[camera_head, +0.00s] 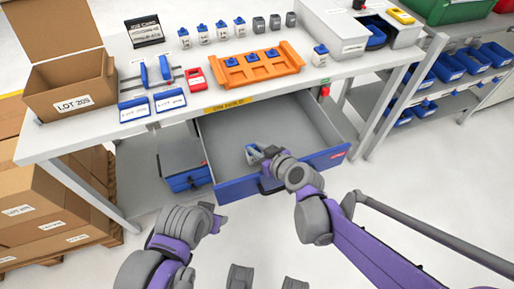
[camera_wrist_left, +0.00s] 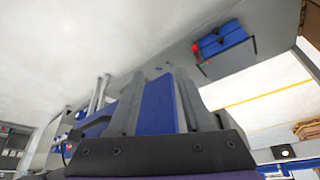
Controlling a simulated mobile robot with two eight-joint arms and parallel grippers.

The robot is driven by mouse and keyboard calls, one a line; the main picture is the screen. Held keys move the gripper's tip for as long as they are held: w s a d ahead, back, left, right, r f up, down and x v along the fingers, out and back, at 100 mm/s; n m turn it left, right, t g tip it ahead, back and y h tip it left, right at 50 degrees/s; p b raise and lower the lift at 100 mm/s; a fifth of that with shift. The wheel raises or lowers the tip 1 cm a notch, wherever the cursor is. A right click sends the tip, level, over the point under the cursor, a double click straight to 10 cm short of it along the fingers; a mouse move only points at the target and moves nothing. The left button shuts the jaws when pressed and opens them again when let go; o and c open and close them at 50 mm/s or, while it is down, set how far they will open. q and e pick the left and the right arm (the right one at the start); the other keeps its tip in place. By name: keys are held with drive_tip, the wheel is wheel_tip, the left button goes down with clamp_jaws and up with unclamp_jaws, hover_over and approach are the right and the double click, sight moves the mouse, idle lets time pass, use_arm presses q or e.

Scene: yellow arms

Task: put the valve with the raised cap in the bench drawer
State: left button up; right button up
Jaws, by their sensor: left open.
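The bench drawer (camera_head: 323,163) is pulled open below the bench top and has a blue front. My right gripper (camera_head: 256,154) is over the drawer, near its front wall; a small grey and blue shape shows at its tip, and I cannot tell whether it is a held thing or the fingers. Blue-capped valves (camera_head: 203,35) stand in a row on the bench, and one valve (camera_head: 320,56) stands apart at the right. I cannot tell which cap is raised. My left gripper (camera_head: 217,222) is low in front of the drawer; its fingers (camera_wrist_left: 158,95) are open in the left wrist view.
An orange tray (camera_head: 290,70) holds several blue-capped pieces. Grey-capped pieces (camera_head: 275,21) stand behind it. A cardboard box (camera_head: 70,85) is at the bench's left end. Blue bins (camera_head: 447,68) fill the right shelves.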

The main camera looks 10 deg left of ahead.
drive_tip(key=o, duration=0.4)
drive_tip(key=shift+r, duration=0.25)
drive_tip(key=p+v, duration=0.2)
drive_tip(key=v, duration=1)
drive_tip(key=shift+p, duration=0.35)
drive_tip(key=shift+d+f, duration=0.1)
drive_tip(key=s+d+f+m+g+h, duration=0.1)
drive_tip(key=s+d+f+m+h, duration=0.2)
drive_tip(key=s+d, duration=0.4)
drive_tip(key=s+d+f+m+g+h, duration=0.2)
drive_tip(key=s+d+m+h, duration=0.4)
drive_tip(key=d, duration=0.8)
drive_tip(key=shift+s+f+m+g, duration=0.3)
drive_tip(key=shift+s+f, duration=0.05)
drive_tip(key=shift+s, duration=0.55)
